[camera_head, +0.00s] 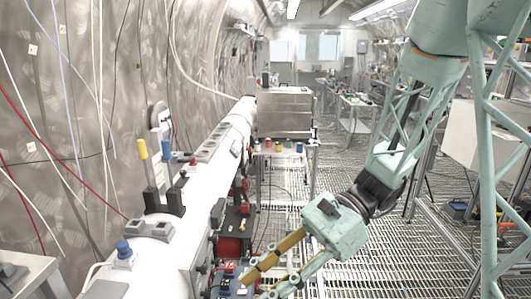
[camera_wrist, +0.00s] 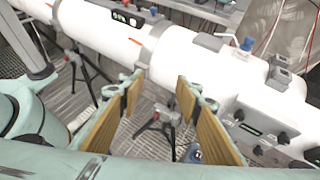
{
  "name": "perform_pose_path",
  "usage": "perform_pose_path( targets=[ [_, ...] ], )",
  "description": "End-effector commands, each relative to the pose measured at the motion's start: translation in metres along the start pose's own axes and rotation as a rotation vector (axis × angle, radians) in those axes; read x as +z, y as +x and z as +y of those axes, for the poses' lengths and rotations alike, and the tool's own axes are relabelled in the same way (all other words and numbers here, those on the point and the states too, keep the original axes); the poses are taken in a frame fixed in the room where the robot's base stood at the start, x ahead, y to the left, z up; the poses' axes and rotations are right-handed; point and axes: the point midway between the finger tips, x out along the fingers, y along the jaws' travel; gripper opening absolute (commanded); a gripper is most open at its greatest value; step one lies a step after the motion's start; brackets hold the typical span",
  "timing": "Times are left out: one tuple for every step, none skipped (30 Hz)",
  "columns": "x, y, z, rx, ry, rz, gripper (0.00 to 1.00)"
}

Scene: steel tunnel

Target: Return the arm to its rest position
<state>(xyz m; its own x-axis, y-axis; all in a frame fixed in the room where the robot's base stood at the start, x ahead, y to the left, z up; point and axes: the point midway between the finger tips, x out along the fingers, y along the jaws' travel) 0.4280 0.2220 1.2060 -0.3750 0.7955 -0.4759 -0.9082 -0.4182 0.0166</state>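My gripper (camera_head: 258,284) hangs at the lower middle of the head view, at the end of my pale green arm, pointing down and left. Its two tan-padded fingers are apart. In the wrist view my gripper (camera_wrist: 160,88) shows both fingers spread, with nothing between them except the grating and a tripod behind. My arm reaches in from the upper right over the grated floor. The gripper is to the right of the white pipe (camera_head: 165,258) and appears apart from it.
A metal box (camera_head: 284,110) stands farther back. The wrist view shows tripods (camera_wrist: 163,122) under the pipe. The grated aisle (camera_head: 335,185) has open floor.

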Motion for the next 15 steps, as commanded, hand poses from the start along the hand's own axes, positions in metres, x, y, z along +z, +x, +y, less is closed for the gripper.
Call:
perform_pose_path(
  targets=[
    [0.002,-0.001,0.005,0.005,-0.023,0.018,0.31],
    [0.003,-0.002,0.008,0.008,-0.036,0.030,0.31],
    [0.004,-0.003,0.013,0.014,-0.053,0.045,0.31],
    [0.005,-0.004,0.016,0.017,-0.066,0.057,0.31],
    [0.005,-0.005,0.019,0.021,-0.078,0.068,0.31],
    [0.006,-0.006,0.023,0.027,-0.095,0.082,0.31],
    [0.007,-0.007,0.026,0.030,-0.108,0.094,0.31],
    [0.008,-0.008,0.029,0.034,-0.121,0.104,0.31],
    [0.008,-0.009,0.034,0.040,-0.139,0.120,0.31],
    [0.009,-0.010,0.037,0.043,-0.152,0.132,0.31],
    [0.009,-0.011,0.039,0.046,-0.164,0.143,0.31],
    [0.010,-0.012,0.044,0.052,-0.181,0.159,0.31],
    [0.010,-0.013,0.047,0.056,-0.194,0.171,0.31],
    [0.011,-0.014,0.050,0.059,-0.206,0.181,0.31],
    [0.011,-0.016,0.054,0.065,-0.224,0.197,0.31]
  ],
)
